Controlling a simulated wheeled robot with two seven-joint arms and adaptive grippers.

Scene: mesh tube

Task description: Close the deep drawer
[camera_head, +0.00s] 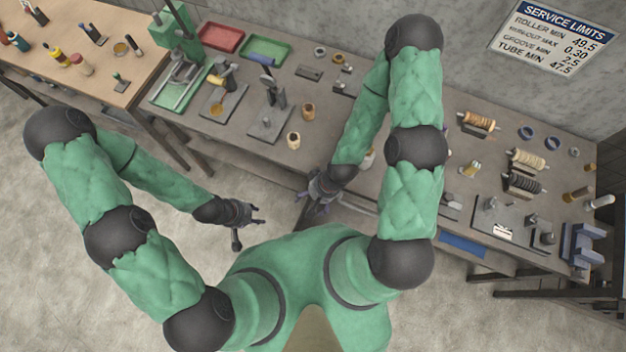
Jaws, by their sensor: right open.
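What looks like the drawer (356,203) shows at the front edge of the grey workbench, just right of my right gripper. Only a grey upper edge of it is visible; my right arm and body cover much of it, so I cannot tell how far it stands out. My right gripper (313,203) is open with its fingers beside the drawer's left end; I cannot tell whether they touch it. My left gripper (250,229) is open and empty over the bare floor, left of the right gripper and apart from the bench.
The grey workbench (235,125) carries a green press (178,40), red (221,37) and green (265,50) trays, and several rollers and fixtures. A wooden table (105,80) stands at left. Floor at lower left is clear.

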